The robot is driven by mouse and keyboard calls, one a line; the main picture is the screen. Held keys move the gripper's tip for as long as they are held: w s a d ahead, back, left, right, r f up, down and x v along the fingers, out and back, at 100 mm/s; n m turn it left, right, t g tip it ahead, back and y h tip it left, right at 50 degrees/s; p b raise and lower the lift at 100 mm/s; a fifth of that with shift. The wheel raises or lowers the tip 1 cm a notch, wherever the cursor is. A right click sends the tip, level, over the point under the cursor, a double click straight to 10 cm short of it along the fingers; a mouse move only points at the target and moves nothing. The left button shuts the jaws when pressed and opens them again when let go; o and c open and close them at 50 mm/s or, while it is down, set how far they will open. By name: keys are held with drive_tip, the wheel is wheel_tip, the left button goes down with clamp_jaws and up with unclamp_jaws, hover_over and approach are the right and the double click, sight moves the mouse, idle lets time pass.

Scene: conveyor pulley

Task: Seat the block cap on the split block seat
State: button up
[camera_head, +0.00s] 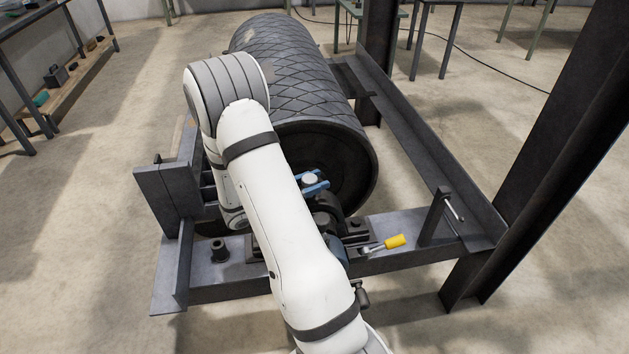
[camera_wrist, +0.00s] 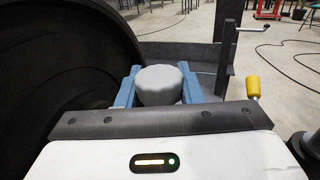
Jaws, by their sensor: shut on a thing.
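My gripper (camera_head: 313,182) has blue fingers, seen in front of the pulley's end face. They are shut on a round light-grey knob (camera_wrist: 161,84), one finger on each side; I take it as the top of the block cap. A dark curved piece (camera_head: 326,203) shows just below the fingers in the head view and looks like the cap's body. The split block seat (camera_head: 352,228) is on the front beam below, largely hidden by my arm. I cannot tell whether the cap touches the seat. The wrist view does not show the cap's underside.
The dark pulley drum (camera_head: 300,80) lies behind my gripper, and its end face (camera_wrist: 60,70) fills the wrist view's left. A yellow-handled tool (camera_head: 395,241) is on the front beam (camera_head: 400,262). A crank-like handle (camera_head: 453,206) stands at right. A small dark cylinder (camera_head: 219,250) is at left.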

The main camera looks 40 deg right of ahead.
idle(0.3)
drive_tip(key=o, duration=1.3)
drive_tip(key=shift+c, duration=0.2)
drive_tip(key=shift+f, duration=0.25)
drive_tip(key=a, duration=0.5)
drive_tip(key=w+a, duration=0.1)
drive_tip(key=a, duration=0.1)
drive_tip(key=shift+a+r, duration=0.15)
drive_tip(key=shift+a, duration=0.25)
